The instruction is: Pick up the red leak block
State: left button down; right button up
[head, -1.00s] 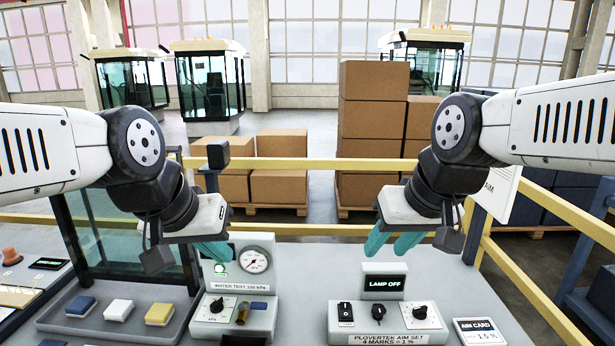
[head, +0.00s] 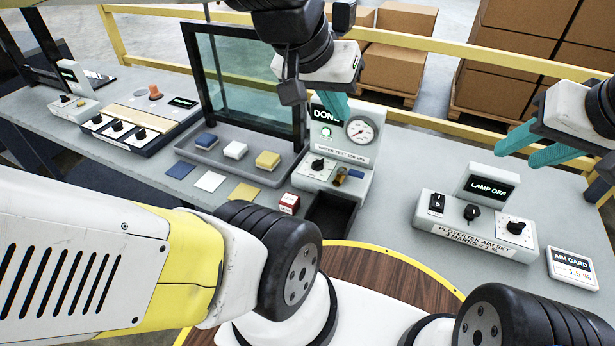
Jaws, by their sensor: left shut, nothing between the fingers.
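The red leak block (head: 289,203) is a small block with a red top and a pale, marked front. It sits on the bench just left of a dark open bin (head: 330,212), in front of the water test unit (head: 345,150). My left gripper (head: 337,108) is shut and empty above the back of the water test unit, behind and above the block, touching nothing I can see. My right gripper (head: 535,147) hangs to the right, behind the lamp box, with its teal fingers apart and empty, far from the block.
Blue, white and yellow blocks (head: 236,150) stand on a grey tray before a glass panel (head: 250,85). Coloured squares (head: 210,181) lie in front. The Plovertek aim set (head: 475,222) and aim card (head: 573,268) are at right. A yellow rail (head: 420,120) runs behind the bench.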

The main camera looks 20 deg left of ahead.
aim_at(290, 204)
jog(key=u, duration=1.75)
